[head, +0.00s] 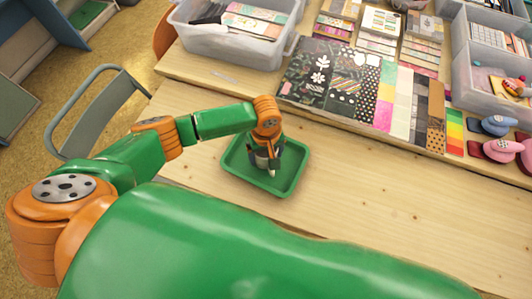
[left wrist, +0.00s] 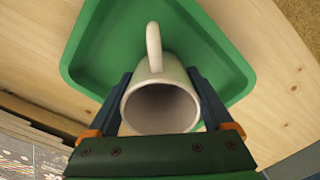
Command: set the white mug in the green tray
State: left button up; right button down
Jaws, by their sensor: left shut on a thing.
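The green tray (head: 288,178) lies flat on the wooden table in the head view, and it fills much of the left wrist view (left wrist: 210,38). My left gripper (head: 268,165) points down over the tray. In the left wrist view its two dark fingers (left wrist: 160,98) are shut on the sides of the white mug (left wrist: 158,84), whose open mouth faces the camera and whose handle points to the top of the picture. In the head view the mug is mostly hidden by my gripper. I cannot tell whether its base touches the tray floor. My right gripper is not in view.
A raised shelf behind the tray holds patterned papers (head: 325,75), a clear plastic bin (head: 235,35) and colourful stampers (head: 500,150). A grey metal chair (head: 100,110) stands left of the table. The table right of the tray (head: 390,200) is bare.

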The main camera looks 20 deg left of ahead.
pick_arm(q)
jog(key=o, duration=1.4)
jog(key=shift+f, duration=0.1)
jog(key=shift+o, duration=0.2)
notch_tip(320, 180, up, 12)
jog(key=p, duration=0.2)
